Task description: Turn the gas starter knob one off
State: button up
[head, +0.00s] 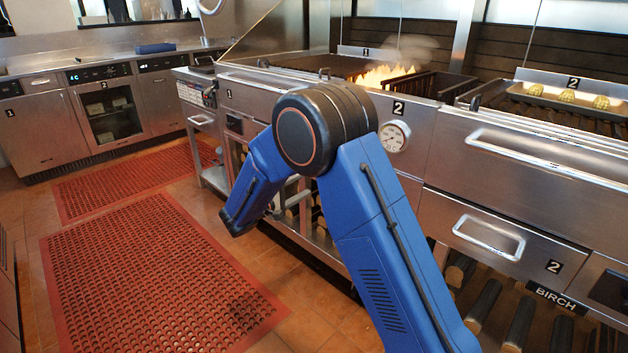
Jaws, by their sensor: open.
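No gas starter knob can be made out clearly. The steel char grill (440,135) runs across the right side of the head view, with a plate marked 1 (229,94) on its left front and a plate marked 2 (398,108) nearer the middle. A small dark fitting (234,125) sits below plate 1; I cannot tell if it is the knob. Flames (385,76) burn on the grate behind. My blue arm crosses in front of the grill, its elbow up and its forearm pointing down left. My gripper does not show, and the arm hides part of the grill front.
A round gauge (394,136) and a drawer handle (488,236) are on the grill front. Logs lie below near a BIRCH label (556,298). A steel side cart (200,120) stands at the grill's left end. Red floor mats (150,270) and the aisle at left are clear.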

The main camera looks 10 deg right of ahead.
jog(key=shift+v, duration=2.25)
jog(key=s+d+r+m+g+y, duration=0.2)
jog(key=s+d+r+g, duration=0.2)
jog(key=s+d, duration=0.7)
jog(key=s+d+r+m+g+y, duration=0.25)
jog(key=s+d+g, duration=0.25)
jog(key=s+d, duration=0.6)
jog(key=s+a+m+t+y, duration=0.1)
jog(key=s+y, duration=0.9)
jog(key=s, duration=1.4)
jog(key=shift+s+m+t, duration=0.3)
jog(key=shift+m+t, duration=0.45)
jog(key=shift+t, duration=0.35)
